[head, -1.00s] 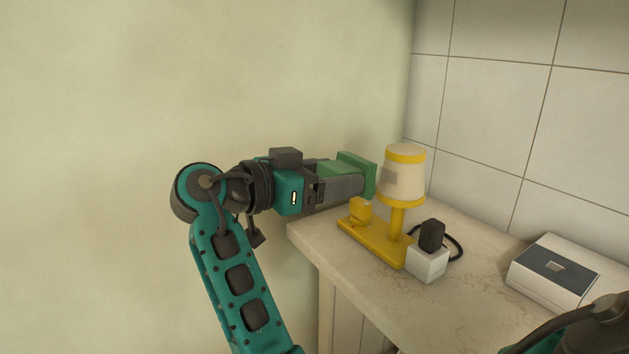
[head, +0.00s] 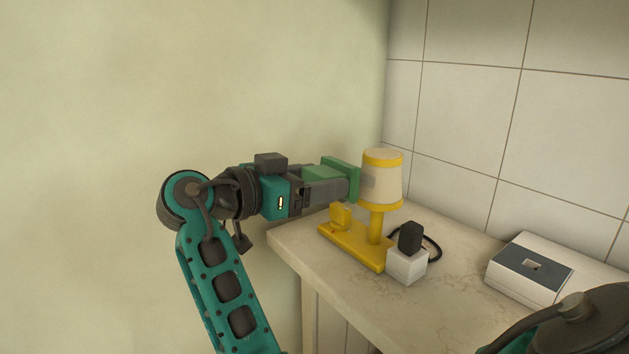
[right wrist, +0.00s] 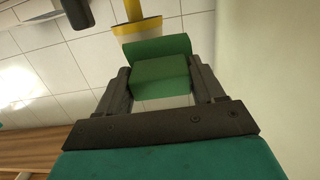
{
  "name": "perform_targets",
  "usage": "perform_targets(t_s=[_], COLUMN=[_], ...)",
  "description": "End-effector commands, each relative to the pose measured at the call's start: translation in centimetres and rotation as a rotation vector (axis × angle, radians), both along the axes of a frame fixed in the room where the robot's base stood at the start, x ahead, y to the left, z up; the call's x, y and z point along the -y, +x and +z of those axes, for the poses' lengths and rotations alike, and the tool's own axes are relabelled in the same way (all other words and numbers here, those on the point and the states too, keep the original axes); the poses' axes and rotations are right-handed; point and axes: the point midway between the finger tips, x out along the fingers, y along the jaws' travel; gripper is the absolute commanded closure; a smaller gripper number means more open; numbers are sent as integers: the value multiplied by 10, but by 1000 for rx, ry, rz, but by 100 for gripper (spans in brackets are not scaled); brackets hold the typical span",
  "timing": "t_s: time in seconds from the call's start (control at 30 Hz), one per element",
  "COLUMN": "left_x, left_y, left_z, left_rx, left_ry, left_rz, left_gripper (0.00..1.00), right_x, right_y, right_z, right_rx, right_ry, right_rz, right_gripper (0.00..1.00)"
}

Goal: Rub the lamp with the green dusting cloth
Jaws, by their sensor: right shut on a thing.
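The yellow lamp (head: 376,226) stands upright on the counter, with a cream shade rimmed in yellow and a greyish patch on its side. My right gripper (head: 343,187) is level with the shade, at its left side. It is shut on the green dusting cloth (head: 342,172), a folded block with a wider outer face. In the right wrist view the cloth (right wrist: 160,76) sits between both fingers, with the lamp's yellow rim (right wrist: 138,25) just beyond it. The cloth is against or very close to the shade; I cannot tell if they touch. My left gripper is not in view.
A white block with a black plug (head: 408,262) and a dark cord stand right of the lamp base. A white and grey box (head: 530,268) lies farther right on the counter (head: 450,300). A plain wall is at left; a tiled wall is behind.

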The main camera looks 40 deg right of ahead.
Motion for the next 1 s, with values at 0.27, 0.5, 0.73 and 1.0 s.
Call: perform_targets(t_s=[0.27, 0.5, 0.73, 1.0], left_x=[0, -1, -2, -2], left_y=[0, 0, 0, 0], left_z=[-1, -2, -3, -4], left_rx=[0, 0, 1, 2], left_ry=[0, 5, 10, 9], left_rz=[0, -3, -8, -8], left_gripper=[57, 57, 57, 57], right_x=[6, 11, 15, 18], right_y=[-1, -1, -2, -3], right_z=[-1, -1, -2, -2], right_rx=[1, 1, 1, 0], right_ry=[0, -1, -1, 0], right_rz=[-1, -1, 0, 0], right_gripper=[57, 57, 57, 57])
